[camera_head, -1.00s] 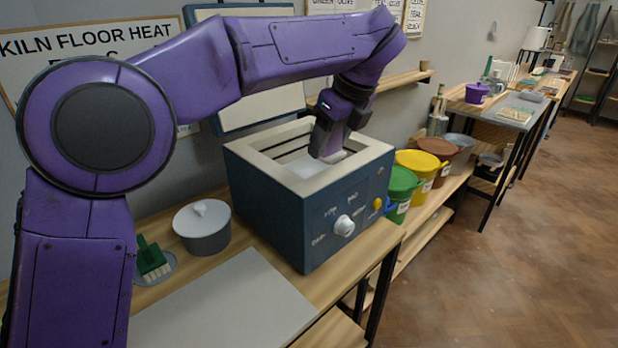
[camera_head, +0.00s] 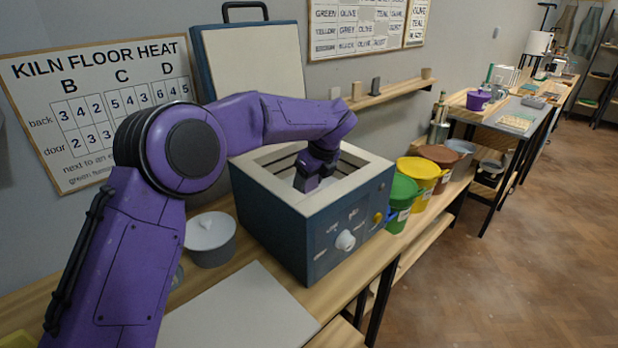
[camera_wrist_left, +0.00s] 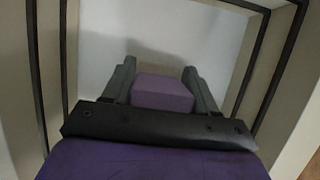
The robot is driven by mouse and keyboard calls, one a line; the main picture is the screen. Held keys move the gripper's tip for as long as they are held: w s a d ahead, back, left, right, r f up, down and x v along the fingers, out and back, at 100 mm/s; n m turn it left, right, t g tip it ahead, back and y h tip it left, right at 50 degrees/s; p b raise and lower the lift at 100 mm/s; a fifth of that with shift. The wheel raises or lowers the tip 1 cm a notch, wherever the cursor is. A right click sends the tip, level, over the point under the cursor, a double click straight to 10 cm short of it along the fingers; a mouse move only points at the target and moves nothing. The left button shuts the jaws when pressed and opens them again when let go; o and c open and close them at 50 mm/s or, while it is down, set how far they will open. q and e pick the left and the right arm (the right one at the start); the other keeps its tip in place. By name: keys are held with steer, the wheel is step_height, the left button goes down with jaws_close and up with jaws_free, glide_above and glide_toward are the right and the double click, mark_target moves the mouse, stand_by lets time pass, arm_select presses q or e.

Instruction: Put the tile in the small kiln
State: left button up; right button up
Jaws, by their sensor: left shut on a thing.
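The small kiln (camera_head: 285,235) is a dark blue box with a pale rim, standing on the wooden bench with its top open. Its lid (camera_head: 257,65) stands raised behind it. My left gripper (camera_head: 306,184) reaches down through the opening, its tips inside the kiln. In the left wrist view the two grey fingers (camera_wrist_left: 162,76) are shut on a mauve block, the tile (camera_wrist_left: 162,92), above the pale kiln floor (camera_wrist_left: 155,35). Whether the tile touches the floor cannot be told. In the head view the tile is hidden. My right gripper is not in view.
A lidded grey pot (camera_head: 210,243) stands left of the kiln and a pale board (camera_head: 240,312) lies in front. Green (camera_head: 402,200), yellow (camera_head: 420,178) and brown buckets stand to the right. A wall shelf (camera_head: 385,93) behind holds small blocks. A heat chart (camera_head: 110,100) hangs left.

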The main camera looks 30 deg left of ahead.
arm_select(q)
steer(key=shift+f, duration=0.1)
steer(key=o, duration=1.1)
steer(key=shift+r, duration=0.25)
steer(key=v, duration=1.2)
steer(key=shift+s+f, duration=0.1)
